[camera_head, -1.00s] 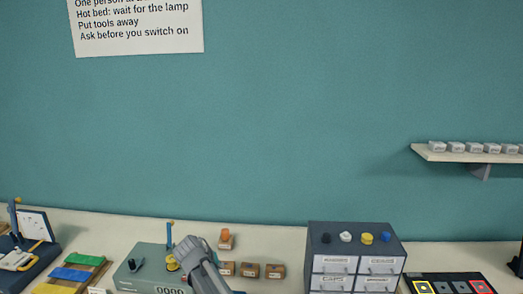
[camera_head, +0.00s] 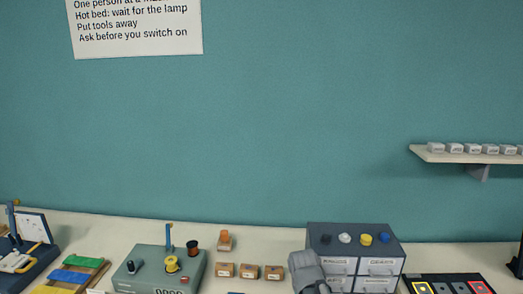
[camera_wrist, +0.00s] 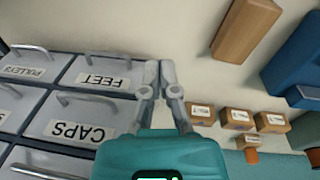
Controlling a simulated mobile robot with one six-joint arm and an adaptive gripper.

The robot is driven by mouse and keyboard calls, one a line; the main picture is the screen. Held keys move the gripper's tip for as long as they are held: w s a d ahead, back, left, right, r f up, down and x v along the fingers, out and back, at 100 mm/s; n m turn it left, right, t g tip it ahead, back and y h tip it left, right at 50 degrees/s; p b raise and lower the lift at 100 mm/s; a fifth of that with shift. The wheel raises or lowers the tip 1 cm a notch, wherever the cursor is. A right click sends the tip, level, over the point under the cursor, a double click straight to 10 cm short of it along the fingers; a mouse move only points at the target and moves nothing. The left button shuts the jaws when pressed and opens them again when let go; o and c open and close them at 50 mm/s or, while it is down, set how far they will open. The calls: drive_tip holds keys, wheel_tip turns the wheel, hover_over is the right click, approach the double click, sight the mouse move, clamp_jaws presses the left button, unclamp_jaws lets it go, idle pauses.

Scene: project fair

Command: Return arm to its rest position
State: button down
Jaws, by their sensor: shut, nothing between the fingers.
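My gripper (camera_wrist: 160,72) shows in the wrist view with its two grey fingers together and nothing between them. It is beside the fronts of the grey drawer cabinet (camera_wrist: 62,102), whose drawers are labelled FEET, CAPS and PULLEYS. In the head view, a grey part of my arm (camera_head: 306,270) covers the left front of the cabinet (camera_head: 315,236). The fingertips are hidden in that view.
Coloured knobs stand on the cabinet top. A wall shelf (camera_head: 450,156) holds small white boxes. A lit panel (camera_head: 450,286) is at right.

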drive_tip(key=shift+g+y, duration=0.3)
drive_tip(key=shift+y, duration=0.3)
drive_tip(key=s+d, duration=0.3)
drive_tip(key=s, duration=0.1)
drive_tip(key=shift+s+d, duration=0.1)
drive_tip(key=shift+d, duration=0.3)
drive_tip(key=shift+f, duration=0.1)
idle(0.4)
